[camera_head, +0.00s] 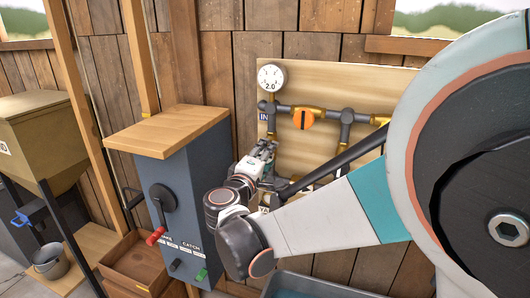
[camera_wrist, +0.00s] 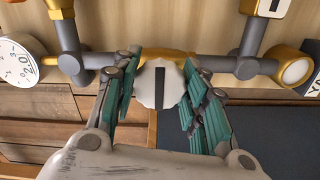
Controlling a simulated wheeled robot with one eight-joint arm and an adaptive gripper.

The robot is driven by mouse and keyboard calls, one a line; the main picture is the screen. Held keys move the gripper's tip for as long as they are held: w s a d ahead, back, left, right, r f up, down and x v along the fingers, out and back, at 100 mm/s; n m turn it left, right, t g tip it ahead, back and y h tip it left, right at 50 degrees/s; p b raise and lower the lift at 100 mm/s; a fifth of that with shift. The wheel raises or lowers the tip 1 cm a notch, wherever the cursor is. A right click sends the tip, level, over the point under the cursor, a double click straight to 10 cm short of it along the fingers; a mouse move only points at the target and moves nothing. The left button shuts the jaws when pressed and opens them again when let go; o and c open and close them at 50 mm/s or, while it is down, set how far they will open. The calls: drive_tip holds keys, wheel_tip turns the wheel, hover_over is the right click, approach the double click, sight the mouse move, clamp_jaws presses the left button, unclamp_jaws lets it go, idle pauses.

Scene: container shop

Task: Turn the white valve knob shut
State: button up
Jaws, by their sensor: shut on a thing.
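The white valve knob (camera_wrist: 146,88) is round with a scalloped edge and a dark bar across its face. It sits on a pipe in the middle of the wrist view, and the bar stands nearly upright there, across the pipe's line. My gripper (camera_wrist: 162,60) has its teal-padded fingers on the left and right of the knob and is shut on it. In the head view my gripper (camera_head: 264,149) is at the lower left of the pipe board (camera_head: 285,80). The white knob is hidden behind my gripper and arm in that view.
A pressure gauge (camera_head: 271,77) and an orange knob (camera_head: 303,119) sit on the board's upper pipes. A blue-grey cabinet (camera_head: 170,215) with a wooden top and levers stands close left of my arm.

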idle(0.4)
drive_tip(key=o, duration=1.1)
